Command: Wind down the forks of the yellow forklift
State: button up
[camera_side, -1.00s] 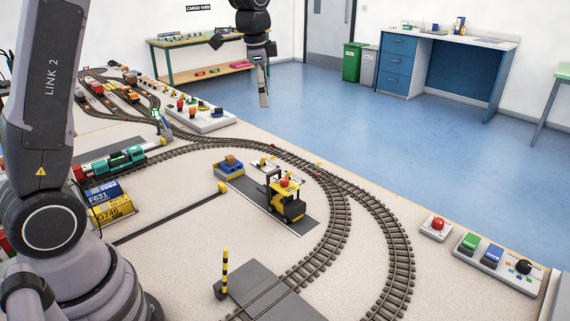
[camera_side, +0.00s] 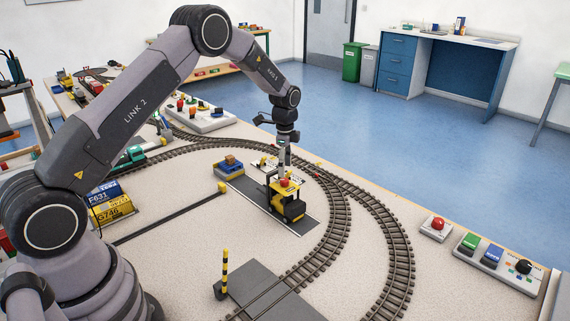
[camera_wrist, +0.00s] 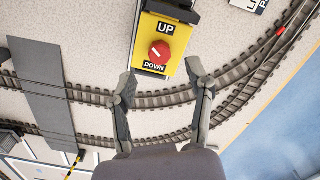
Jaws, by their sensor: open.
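The yellow forklift (camera_side: 290,208) stands on a dark grey strip inside the track curve. A red knob (camera_side: 284,183) sits on its roof. In the wrist view the knob (camera_wrist: 160,51) is on a yellow plate (camera_wrist: 175,34) between the labels UP and DOWN. The forks cannot be made out. My gripper (camera_side: 283,168) points down just above the forklift's roof. In the wrist view its two fingers (camera_wrist: 162,76) are spread apart and empty, with the knob ahead of and between the tips. I cannot tell the exact height gap.
A blue pallet stand with a brown load (camera_side: 230,164) is on the strip's far end. Curved rails (camera_side: 345,205) pass right of the forklift. A striped post (camera_side: 225,272) stands in front. A red button (camera_side: 437,224) and control box (camera_side: 497,258) are at the right edge.

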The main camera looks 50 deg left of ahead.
aim_at(285, 179)
jog(key=shift+f, duration=2.05)
grip_shut()
